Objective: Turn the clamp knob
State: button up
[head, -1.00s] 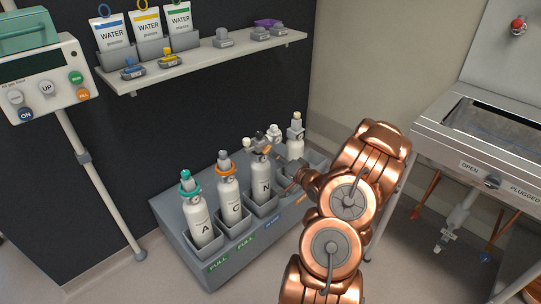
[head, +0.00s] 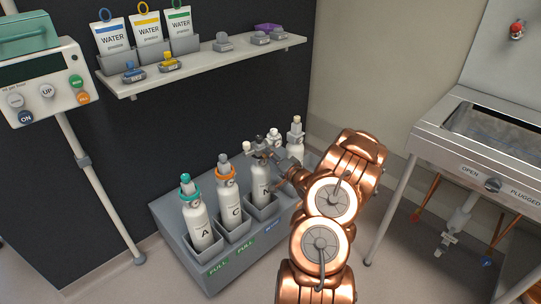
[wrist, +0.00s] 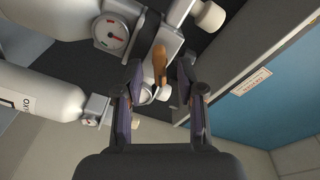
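The clamp knob looks like a brown, wing-shaped piece (wrist: 160,63) on a grey metal clamp body in the wrist view, beside a cylinder's gauge (wrist: 111,34). My gripper (wrist: 160,88) is open, with one finger on each side of the knob's lower part. I cannot tell whether either finger touches it. In the head view my gripper (head: 268,154) is at the top of the white cylinder marked N (head: 261,183), and it hides the knob there.
Cylinders A (head: 201,226) and C (head: 229,202) stand left in the grey rack (head: 178,243). Another cylinder (head: 295,145) stands behind my arm. A shelf (head: 200,66) hangs above. A metal basin unit (head: 470,150) stands right. Floor is free in front of the rack.

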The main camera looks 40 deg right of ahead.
jog(key=shift+w, duration=0.4)
grip_shut()
